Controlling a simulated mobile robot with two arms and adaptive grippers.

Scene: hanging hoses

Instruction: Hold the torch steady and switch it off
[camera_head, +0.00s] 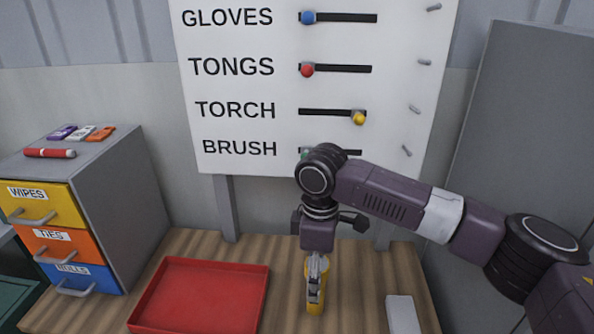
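A yellow object (316,304), likely the torch, is on the wooden bench below the labelled board. My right gripper (316,278) points down at it, with a grey finger in front of the yellow body. The far finger is hidden, so I cannot tell whether it grips or only straddles the object. Any switch on it is hidden or too small to see. The board's TORCH slider (359,118) has a yellow knob at the right end of its slot. My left gripper is not in view.
A red tray (205,262) lies left of the yellow object, and a pale block (403,314) lies to its right. A drawer cabinet (122,205) at left bears a red cylinder (50,153) and small packets. A grey panel (525,130) stands at right.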

